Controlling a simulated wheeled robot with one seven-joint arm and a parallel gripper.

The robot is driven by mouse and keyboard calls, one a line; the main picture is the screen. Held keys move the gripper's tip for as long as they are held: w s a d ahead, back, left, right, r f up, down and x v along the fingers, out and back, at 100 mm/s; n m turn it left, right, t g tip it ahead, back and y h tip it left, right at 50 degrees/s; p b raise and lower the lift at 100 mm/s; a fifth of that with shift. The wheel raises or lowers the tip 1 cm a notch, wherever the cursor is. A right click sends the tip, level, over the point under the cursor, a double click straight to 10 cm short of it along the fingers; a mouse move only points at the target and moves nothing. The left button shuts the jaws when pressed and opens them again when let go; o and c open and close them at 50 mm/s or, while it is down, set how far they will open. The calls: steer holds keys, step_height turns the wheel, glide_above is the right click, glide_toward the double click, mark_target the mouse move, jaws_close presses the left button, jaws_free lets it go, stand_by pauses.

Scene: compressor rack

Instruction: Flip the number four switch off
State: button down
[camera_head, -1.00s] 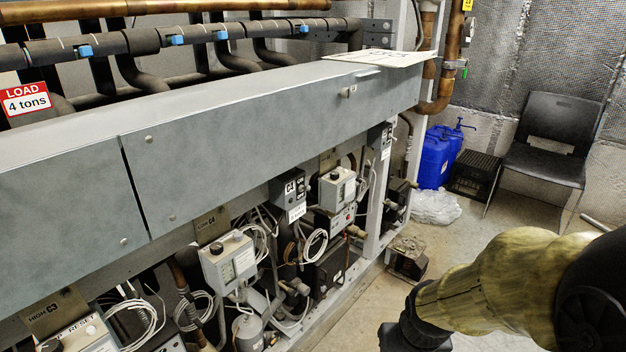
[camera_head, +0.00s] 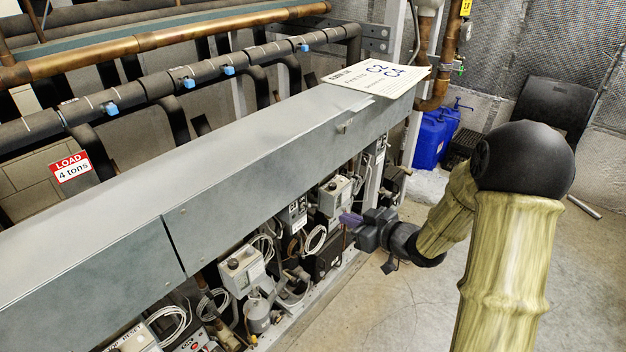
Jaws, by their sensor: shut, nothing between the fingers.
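A dark switch box (camera_head: 292,212) with a white label hangs under the long grey housing. Its marking looked like C4 in the earlier view; the switch lever itself is too small to make out. My gripper (camera_head: 348,218) is shut and empty, its purple-grey fingertips pointing left toward the rack. In the picture it is right of the dark switch box, apart from it, and just below a light grey control box (camera_head: 334,194). The gripper hides some of the parts behind it.
The long grey housing (camera_head: 250,135) overhangs the controls. A paper sign (camera_head: 378,76) lies on its far end. Another grey control box (camera_head: 242,268), loose cables and pipes crowd below. Blue jugs (camera_head: 430,138) and a black chair (camera_head: 555,105) stand behind. The floor in front is clear.

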mark_target(302, 198)
steer(key=r, duration=0.1)
steer(key=a+y, duration=0.1)
steer(key=r+n+y, duration=0.1)
steer(key=shift+s+a+r+p, duration=0.25)
steer(key=shift+s+r+p, duration=0.05)
steer(key=shift+w+a, duration=0.1)
steer(key=p+x, duration=0.1)
steer(key=x, duration=0.8)
steer(key=shift+w+a+f, duration=0.1)
steer(key=shift+a+f, duration=0.05)
steer(key=shift+a, duration=0.25)
steer(key=shift+w+a+f+b, duration=0.1)
steer(key=shift+b, duration=0.2)
